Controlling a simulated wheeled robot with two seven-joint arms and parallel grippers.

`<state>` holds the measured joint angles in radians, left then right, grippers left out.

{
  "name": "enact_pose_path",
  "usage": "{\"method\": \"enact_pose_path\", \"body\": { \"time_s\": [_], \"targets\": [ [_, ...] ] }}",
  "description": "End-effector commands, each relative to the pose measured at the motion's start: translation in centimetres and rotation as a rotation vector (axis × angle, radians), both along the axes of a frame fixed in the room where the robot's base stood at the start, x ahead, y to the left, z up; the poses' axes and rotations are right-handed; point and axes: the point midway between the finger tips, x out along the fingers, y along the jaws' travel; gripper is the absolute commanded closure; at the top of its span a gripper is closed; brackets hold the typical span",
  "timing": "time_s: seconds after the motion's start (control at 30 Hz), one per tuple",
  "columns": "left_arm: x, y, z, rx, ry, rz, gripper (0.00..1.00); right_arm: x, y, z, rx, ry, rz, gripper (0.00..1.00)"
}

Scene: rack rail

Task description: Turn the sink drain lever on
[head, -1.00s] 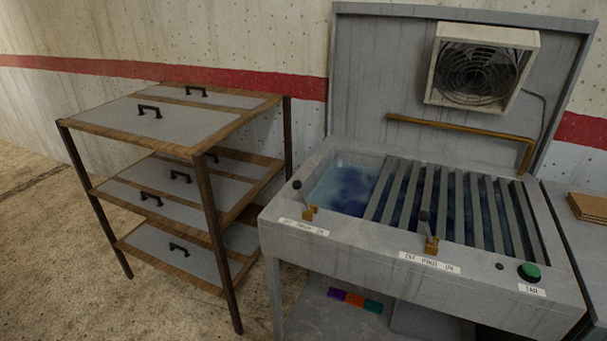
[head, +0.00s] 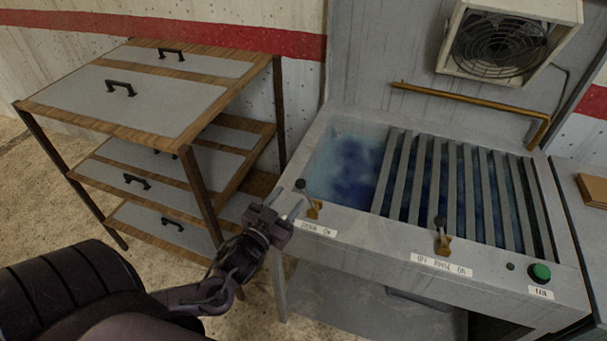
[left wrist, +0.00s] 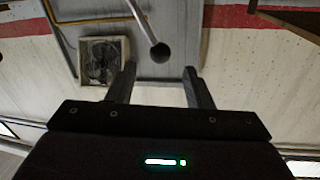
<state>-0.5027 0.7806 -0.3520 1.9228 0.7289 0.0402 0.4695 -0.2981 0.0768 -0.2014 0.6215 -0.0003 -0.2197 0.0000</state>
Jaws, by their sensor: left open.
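The grey sink (head: 355,225) has two small levers with dark knobs and brass bases on its front ledge. The left lever (head: 307,194) stands by the basin's front left corner, tilted to the left. The other lever (head: 441,236) is at the middle of the ledge. The labels beside them are too blurred to read surely. My left gripper (head: 283,205) is open and empty, just left of the left lever. In the left wrist view, a lever's round knob (left wrist: 160,52) shows beyond the gap between my open fingers (left wrist: 160,82). My right gripper is out of view.
A slatted grate (head: 455,185) covers the basin's right part, with blue water beneath. A green button (head: 540,272) is at the ledge's right end. A fan box (head: 505,45) and a brass pipe (head: 470,102) are behind. A shelf rack (head: 150,100) stands left.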

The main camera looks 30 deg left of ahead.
Motion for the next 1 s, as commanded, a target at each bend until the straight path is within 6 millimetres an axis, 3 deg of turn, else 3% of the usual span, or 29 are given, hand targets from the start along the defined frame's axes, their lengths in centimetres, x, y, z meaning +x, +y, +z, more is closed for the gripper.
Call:
{"method": "enact_pose_path", "body": {
  "time_s": [0.4, 0.83, 1.0],
  "targets": [
    [5.8, 0.5, 0.1, 0.001, 0.000, 0.003, 0.54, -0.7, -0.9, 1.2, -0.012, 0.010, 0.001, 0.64],
    [6.9, 0.5, -0.1, 0.000, 0.003, 0.001, 0.54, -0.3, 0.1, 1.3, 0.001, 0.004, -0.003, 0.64],
    [6.9, 0.5, -0.1, 0.001, 0.003, 0.001, 0.74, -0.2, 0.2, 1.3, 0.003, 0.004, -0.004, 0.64]
  ]
}}
